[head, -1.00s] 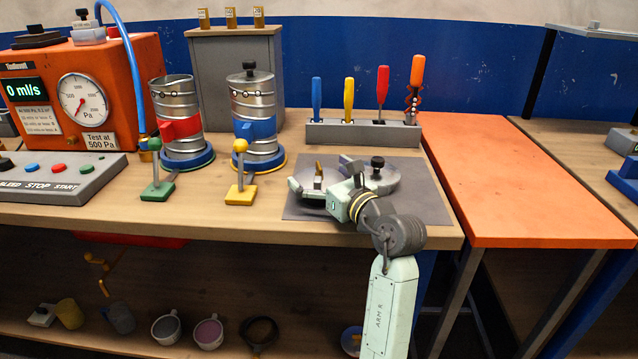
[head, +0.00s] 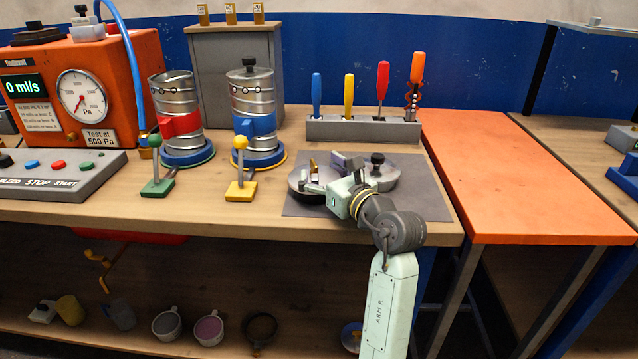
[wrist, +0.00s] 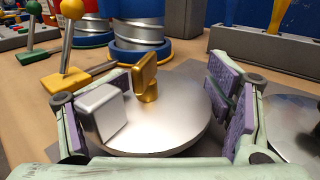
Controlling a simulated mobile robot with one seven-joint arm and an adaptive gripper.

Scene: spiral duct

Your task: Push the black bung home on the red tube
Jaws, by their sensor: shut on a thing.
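The red tube (head: 181,124), a silver duct with a red band, stands on a blue round base at left; no black knob shows on its top. A silver disc with a black knob (head: 377,158), which looks like the black bung, lies on the grey mat. Beside it is a silver disc (wrist: 178,128) with a brass piece (wrist: 147,76) and a grey block (wrist: 101,114). My gripper (head: 328,175) is around this brass-topped disc, a finger at each side in the wrist view. It is shut on it, though the exact contact is hard to see.
A blue-banded tube (head: 256,118) with a black knob stands right of the red tube. Green (head: 157,175) and yellow (head: 240,178) levers stand in front of them. A screwdriver rack (head: 362,129) is behind the mat (head: 425,205). The orange table (head: 530,190) is clear.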

